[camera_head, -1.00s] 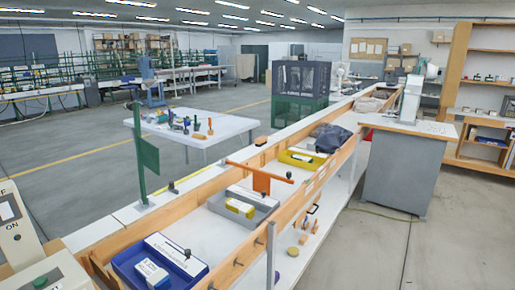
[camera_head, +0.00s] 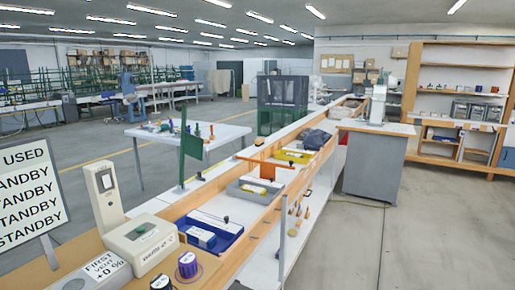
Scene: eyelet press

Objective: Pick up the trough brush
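I cannot pick out the trough brush for certain. Several small wooden-handled items (camera_head: 298,209) sit low along the right side of the long trough (camera_head: 262,222), too small to tell whether one is a brush. More small handled tools (camera_head: 197,131) stand on the white table (camera_head: 228,132) at the left, also too small to name. Neither of my grippers is in view.
The trough holds a blue tray (camera_head: 236,228), a grey tray (camera_head: 268,200) and a yellow tray (camera_head: 307,159). A press-like control box (camera_head: 140,243) and a sign (camera_head: 28,190) stand at the near left. A grey cabinet (camera_head: 372,165) stands right. The right floor is clear.

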